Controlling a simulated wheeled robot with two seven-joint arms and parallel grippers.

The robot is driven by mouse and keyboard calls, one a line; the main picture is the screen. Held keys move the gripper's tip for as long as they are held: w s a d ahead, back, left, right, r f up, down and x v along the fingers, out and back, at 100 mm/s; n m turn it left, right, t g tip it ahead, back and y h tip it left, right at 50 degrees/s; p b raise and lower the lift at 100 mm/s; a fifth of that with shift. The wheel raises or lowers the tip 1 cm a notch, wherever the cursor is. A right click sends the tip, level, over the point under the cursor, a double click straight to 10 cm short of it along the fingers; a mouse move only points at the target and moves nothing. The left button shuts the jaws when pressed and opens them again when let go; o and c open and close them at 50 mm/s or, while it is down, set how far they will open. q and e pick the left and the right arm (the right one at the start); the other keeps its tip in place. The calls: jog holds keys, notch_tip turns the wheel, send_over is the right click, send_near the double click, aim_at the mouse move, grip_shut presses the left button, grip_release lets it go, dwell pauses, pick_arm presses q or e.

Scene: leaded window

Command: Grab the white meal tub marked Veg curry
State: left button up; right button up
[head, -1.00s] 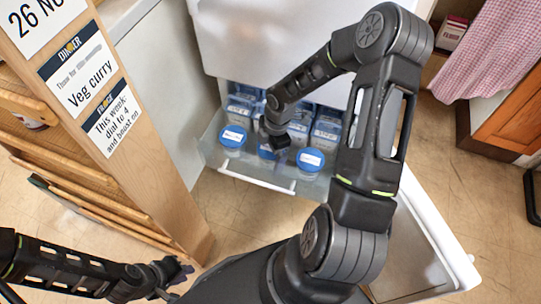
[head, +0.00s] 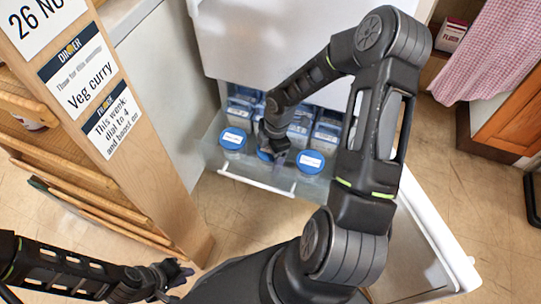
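Several tubs with blue lids and white labels stand in a clear drawer (head: 207,150) pulled out of a white cabinet. In its front row are a left tub (head: 234,139), a middle tub (head: 264,155) and a right tub (head: 310,162). The label print is too small to read, so I cannot tell which is Veg curry. My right gripper (head: 274,152) points down at the middle tub and covers much of its lid. Its fingers are dark and I cannot tell whether they touch or grip it. My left gripper (head: 180,276) is low at the left, away from the drawer.
A wooden rack (head: 150,150) at the left carries a card reading Veg curry (head: 92,85). A white door (head: 440,245) stands open at the lower right. A pink checked cloth (head: 492,50) hangs at the upper right. Floor (head: 240,215) is free in front of the drawer.

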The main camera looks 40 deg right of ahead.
jog(key=c, duration=1.2)
jog(key=shift+r, duration=0.1)
notch_tip(320, 180, up, 10)
jog(key=p, duration=0.3)
